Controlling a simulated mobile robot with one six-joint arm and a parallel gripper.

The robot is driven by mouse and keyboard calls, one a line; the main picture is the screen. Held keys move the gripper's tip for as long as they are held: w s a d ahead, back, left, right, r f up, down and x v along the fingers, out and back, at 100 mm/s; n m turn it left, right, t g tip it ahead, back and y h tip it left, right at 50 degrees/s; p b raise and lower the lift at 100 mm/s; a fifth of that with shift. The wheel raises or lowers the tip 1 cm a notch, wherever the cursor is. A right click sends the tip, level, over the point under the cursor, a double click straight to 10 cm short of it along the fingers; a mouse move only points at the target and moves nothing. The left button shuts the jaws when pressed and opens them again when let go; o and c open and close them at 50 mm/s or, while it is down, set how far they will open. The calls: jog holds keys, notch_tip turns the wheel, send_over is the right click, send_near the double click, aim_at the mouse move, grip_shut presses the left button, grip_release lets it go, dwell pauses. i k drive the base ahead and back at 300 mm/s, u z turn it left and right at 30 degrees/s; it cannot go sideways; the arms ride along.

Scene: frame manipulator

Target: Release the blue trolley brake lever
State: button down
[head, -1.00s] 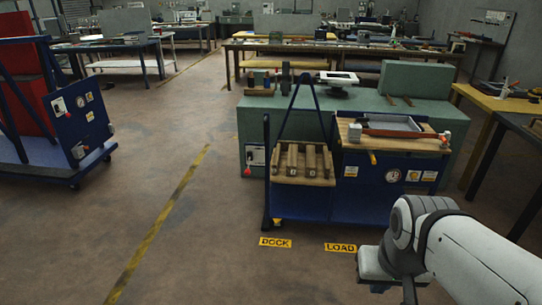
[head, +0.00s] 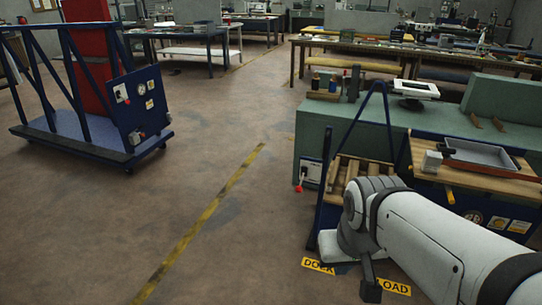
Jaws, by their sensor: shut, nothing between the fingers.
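A dark blue trolley (head: 138,108) with a tall red panel (head: 92,75) stands at the left on small wheels. Its end plate carries a white lever plate (head: 121,92) with a small red knob, a round dial and a yellow label. A pale fitting (head: 136,138) sits low on the same plate. Which of these is the brake lever is too small to tell. My gripper (head: 370,291) is a dark shape under my white wrist at the lower right. It is shut and empty, well away from the trolley.
A second blue frame (head: 388,100) with a wooden-topped unit (head: 500,177) stands at the right, partly behind my arm. The green bench (head: 455,120) there has a white plate (head: 311,172) with a red knob. Open floor (head: 200,180) with a yellow line lies between.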

aim_at(299, 189)
jog(key=u, duration=0.1)
jog(key=i, duration=1.9)
jog(key=z, duration=0.75)
jog(key=k, duration=0.95)
jog(key=z, duration=0.1)
jog(key=i, duration=0.95)
